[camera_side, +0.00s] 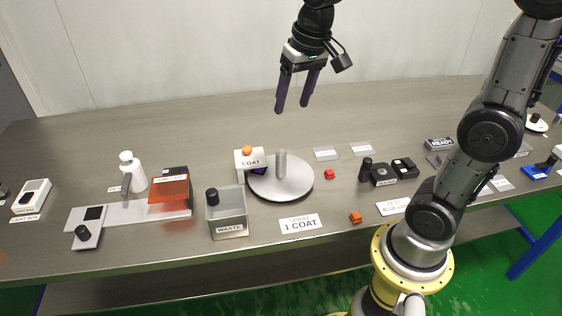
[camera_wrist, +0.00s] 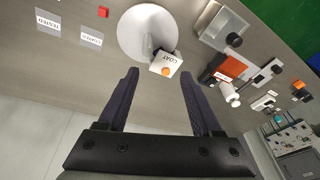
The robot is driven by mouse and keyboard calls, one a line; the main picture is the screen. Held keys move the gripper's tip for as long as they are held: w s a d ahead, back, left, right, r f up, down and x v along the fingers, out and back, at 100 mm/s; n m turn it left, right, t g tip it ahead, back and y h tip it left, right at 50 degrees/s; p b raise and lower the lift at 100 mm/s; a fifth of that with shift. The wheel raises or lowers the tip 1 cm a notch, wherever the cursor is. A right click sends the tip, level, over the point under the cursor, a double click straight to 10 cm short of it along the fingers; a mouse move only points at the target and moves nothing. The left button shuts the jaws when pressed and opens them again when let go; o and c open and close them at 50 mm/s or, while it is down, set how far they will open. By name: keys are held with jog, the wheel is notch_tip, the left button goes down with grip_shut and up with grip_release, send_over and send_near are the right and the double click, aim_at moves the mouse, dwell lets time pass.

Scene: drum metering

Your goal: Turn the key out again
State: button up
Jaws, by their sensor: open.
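My gripper (camera_side: 292,108) is open and empty, high above the table behind the round grey plate (camera_side: 296,188). In the wrist view its fingers (camera_wrist: 158,71) are apart, with nothing between them. I cannot make out a key for certain. A white box marked COAT (camera_side: 251,163), with an orange knob (camera_side: 247,150) on top, stands at the plate's left edge; it also shows in the wrist view (camera_wrist: 168,61). A grey post (camera_side: 281,164) stands on the plate. Small black devices (camera_side: 383,175) sit right of the plate; their details are too small to tell.
An open grey WASTE bin (camera_side: 227,222) stands left of the plate. An orange-covered fixture (camera_side: 168,190) and white bottle (camera_side: 132,171) are further left. A red cube (camera_side: 329,174) and orange cube (camera_side: 355,217) lie on the table. The table behind the plate is clear.

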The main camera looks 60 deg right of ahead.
jog(key=m+g, duration=0.1)
send_over(281, 161)
notch_tip(281, 161, down, 4)
jog(key=shift+g, duration=0.9)
jog(key=f, duration=0.2)
jog(key=d+f, duration=0.1)
jog(key=f, duration=0.3)
jog(key=shift+w+d, duration=0.15)
jog(key=shift+w, duration=0.25)
notch_tip(281, 161, down, 13)
jog(key=shift+f, duration=0.1)
grip_shut()
